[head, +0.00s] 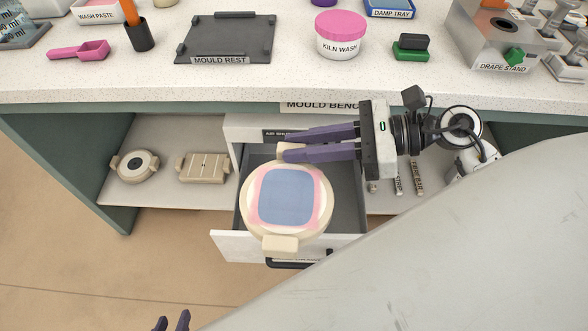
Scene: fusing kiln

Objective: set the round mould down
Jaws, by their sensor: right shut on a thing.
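The round mould (247,215) is a cream disc with two tabs, and a pink-edged blue sheet (288,196) lies on it. It shows over the open drawer (347,190); I cannot tell how high above it. My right gripper (286,148) reaches in from the right, its purple fingers shut on the mould's far tab. The dark grey mould rest (225,40), with raised corners, lies empty on the bench top. My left gripper (172,321) shows only as two fingertips at the bottom edge, apart with nothing visible between them.
On the bench top (150,80) stand a dark cup (139,36), a pink scoop (79,50), the kiln wash tub (340,36), a green block (411,48) and the drape stand (497,36). Two other moulds (138,166) (203,167) lie on the lower left shelf.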

